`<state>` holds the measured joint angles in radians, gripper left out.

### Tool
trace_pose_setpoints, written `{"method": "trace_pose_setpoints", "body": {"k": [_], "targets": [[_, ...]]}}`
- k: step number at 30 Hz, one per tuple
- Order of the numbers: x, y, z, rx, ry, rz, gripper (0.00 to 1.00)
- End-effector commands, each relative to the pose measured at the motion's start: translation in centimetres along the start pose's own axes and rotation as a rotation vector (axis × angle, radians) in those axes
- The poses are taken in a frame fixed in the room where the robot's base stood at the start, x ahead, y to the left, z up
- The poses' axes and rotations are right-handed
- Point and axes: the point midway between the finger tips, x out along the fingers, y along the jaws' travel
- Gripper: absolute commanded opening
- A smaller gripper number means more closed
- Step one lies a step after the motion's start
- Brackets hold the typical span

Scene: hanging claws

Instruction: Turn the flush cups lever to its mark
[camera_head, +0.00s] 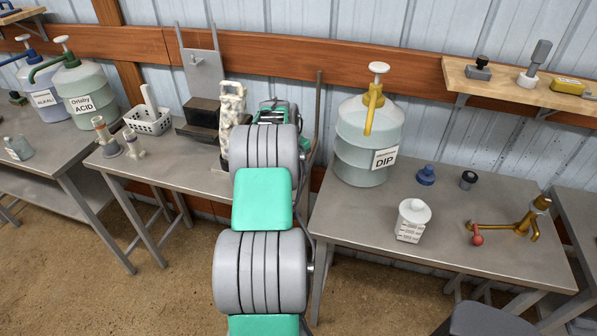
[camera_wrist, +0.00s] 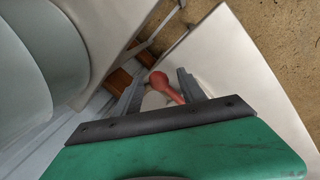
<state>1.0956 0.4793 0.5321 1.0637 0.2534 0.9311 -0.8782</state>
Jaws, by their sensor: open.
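The brass tap-like fixture (camera_head: 519,224) stands on the right-hand table, with a red ball-ended lever (camera_head: 477,239) at its left end. I take this as the flush cups lever. In the wrist view a red rounded knob on a short red stem (camera_wrist: 158,80) shows between the spread fingers of my gripper (camera_wrist: 160,80). The stem's lower end is hidden behind the dark gripper bar. My gripper is open with nothing held. In the head view my arm's far end is well to the left of the lever; the fingers are not clear there. No mark can be made out.
On the same table are the large DIP container (camera_head: 368,140), a white jar (camera_head: 412,221), a blue cup (camera_head: 427,175) and a dark small cup (camera_head: 468,180). A wooden shelf (camera_head: 520,88) hangs above.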

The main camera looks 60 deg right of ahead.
Motion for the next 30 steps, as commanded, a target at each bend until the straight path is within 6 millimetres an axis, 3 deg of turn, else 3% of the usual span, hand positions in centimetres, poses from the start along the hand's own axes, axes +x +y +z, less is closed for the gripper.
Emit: {"method": "trace_pose_setpoints", "body": {"k": [18, 30], "targets": [[-0.04, 0.07, 0.04, 0.001, 0.0, 0.0, 0.0], [-0.06, 0.07, 0.03, 0.001, 0.0, 0.0, 0.0]]}}
